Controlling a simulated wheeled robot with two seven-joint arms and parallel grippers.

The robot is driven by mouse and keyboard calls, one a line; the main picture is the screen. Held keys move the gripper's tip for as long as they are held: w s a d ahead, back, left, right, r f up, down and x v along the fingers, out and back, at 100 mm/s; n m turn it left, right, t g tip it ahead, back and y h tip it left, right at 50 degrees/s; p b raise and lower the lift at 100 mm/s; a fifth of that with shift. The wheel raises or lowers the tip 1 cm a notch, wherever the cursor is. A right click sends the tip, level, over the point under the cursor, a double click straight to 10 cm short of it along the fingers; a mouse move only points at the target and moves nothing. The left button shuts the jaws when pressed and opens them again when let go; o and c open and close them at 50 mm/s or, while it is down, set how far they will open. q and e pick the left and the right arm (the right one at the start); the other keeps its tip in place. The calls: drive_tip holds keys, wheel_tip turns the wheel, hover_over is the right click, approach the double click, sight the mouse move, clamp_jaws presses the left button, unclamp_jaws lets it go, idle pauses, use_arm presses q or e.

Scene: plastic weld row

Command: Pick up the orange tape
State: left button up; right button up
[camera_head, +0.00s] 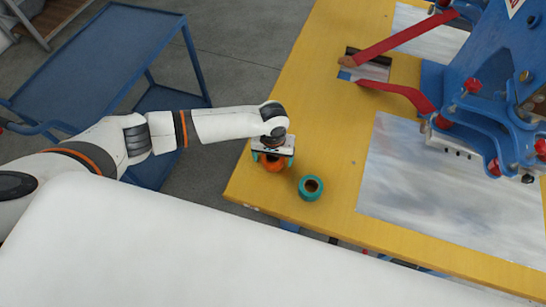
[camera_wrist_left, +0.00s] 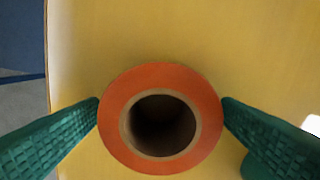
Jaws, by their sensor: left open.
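The orange tape (camera_wrist_left: 117,95) is a round roll with a tan core, lying flat on the yellow table. In the head view the orange tape (camera_head: 271,164) is partly hidden under my left gripper (camera_head: 272,158). In the left wrist view my left gripper (camera_wrist_left: 160,108) has one green finger on each side of the roll. The fingers are open, with their tips close to the roll's outer edge; I cannot tell whether they touch it. My right gripper is in neither view.
A teal tape roll (camera_head: 311,188) lies just right of the orange one on the yellow table (camera_head: 318,130). A blue machine with red levers (camera_head: 480,75) and a grey metal plate (camera_head: 430,190) are on the right. A blue cart (camera_head: 105,60) stands beyond the table's left edge.

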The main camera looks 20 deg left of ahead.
use_arm(q)
drive_tip(key=shift+f, duration=0.2)
drive_tip(key=c, duration=1.1)
